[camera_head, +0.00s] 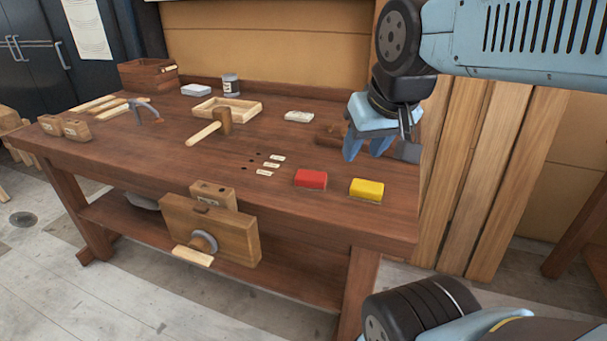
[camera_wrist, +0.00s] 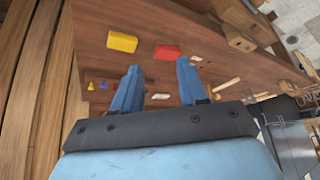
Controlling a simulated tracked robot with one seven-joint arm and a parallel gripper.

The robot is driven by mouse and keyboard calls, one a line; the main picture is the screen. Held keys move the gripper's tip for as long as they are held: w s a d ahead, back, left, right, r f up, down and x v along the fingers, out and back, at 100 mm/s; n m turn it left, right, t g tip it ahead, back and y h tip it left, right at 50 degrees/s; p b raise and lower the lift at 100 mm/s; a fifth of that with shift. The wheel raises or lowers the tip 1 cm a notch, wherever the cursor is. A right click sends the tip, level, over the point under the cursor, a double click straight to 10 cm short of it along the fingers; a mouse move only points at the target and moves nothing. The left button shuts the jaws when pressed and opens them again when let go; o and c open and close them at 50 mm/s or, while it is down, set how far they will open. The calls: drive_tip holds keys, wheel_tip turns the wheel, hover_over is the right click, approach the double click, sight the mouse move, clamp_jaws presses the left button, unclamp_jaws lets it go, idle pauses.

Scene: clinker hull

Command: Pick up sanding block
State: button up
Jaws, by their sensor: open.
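Two sanding-block-like pieces lie flat near the front right of the workbench: a red block (camera_head: 311,179) and, to its right, a yellow block (camera_head: 367,189). I cannot tell which of them the task names. In the wrist view the yellow block (camera_wrist: 122,42) and the red block (camera_wrist: 167,52) lie beyond my fingertips. My gripper (camera_head: 366,152) is open and empty, above the right part of the bench and behind the two blocks in the head view. Its two blue fingers also show spread apart in the wrist view (camera_wrist: 158,68).
The wooden workbench (camera_head: 165,148) carries a mallet (camera_head: 224,122), a shallow wooden tray (camera_head: 250,107), a can (camera_head: 230,84) and a pale block (camera_head: 299,116). Small labels (camera_head: 270,165) lie left of the red block. A vise (camera_head: 215,225) juts from the front. Planks (camera_head: 485,170) stand at the right.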

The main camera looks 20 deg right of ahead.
drive_tip(key=shift+o, duration=1.3)
drive_tip(key=shift+w, duration=0.15)
drive_tip(key=o, duration=0.6)
drive_tip(key=w+m, duration=0.2)
drive_tip(key=w, duration=0.1)
drive_tip(key=w+m+g, duration=0.1)
drive_tip(key=w+m, duration=0.2)
drive_tip(key=shift+r+y, duration=0.2)
drive_tip(key=shift+y, duration=0.1)
drive_tip(key=m+g, duration=0.5)
drive_tip(key=m, duration=1.4)
hover_over(311, 175)
wheel_tip(311, 175, down, 19)
drive_tip(key=shift+w+f, duration=0.1)
drive_tip(key=shift+w, duration=0.05)
drive_tip(key=shift+s+f, duration=0.2)
drive_tip(key=shift+f, duration=2.55)
